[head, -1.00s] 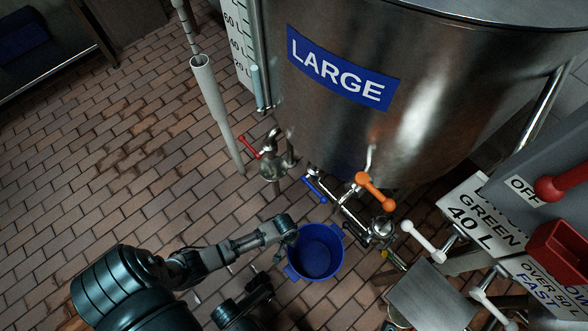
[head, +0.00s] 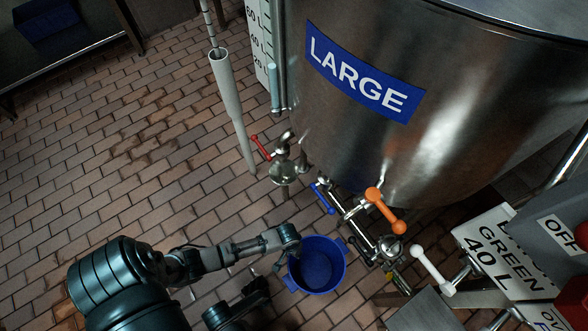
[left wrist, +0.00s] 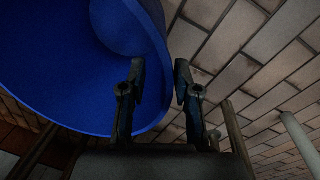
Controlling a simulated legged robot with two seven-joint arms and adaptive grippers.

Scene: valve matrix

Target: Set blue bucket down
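The blue bucket (head: 318,266) is open-topped, looks empty, and is seen from above at the lower middle of the head view. It also fills the upper left of the left wrist view (left wrist: 95,95). My left gripper (head: 290,243) reaches its left rim, near a side lug. The exact contact is dark. I cannot tell whether the bucket's base touches the floor.
A large steel tank (head: 440,110) stands behind, with an orange-handled valve (head: 385,210), a blue-handled valve (head: 323,198) and a red-handled valve (head: 261,147) low on it. A white pipe (head: 232,105) stands left. Brick floor (head: 110,170) is clear at left.

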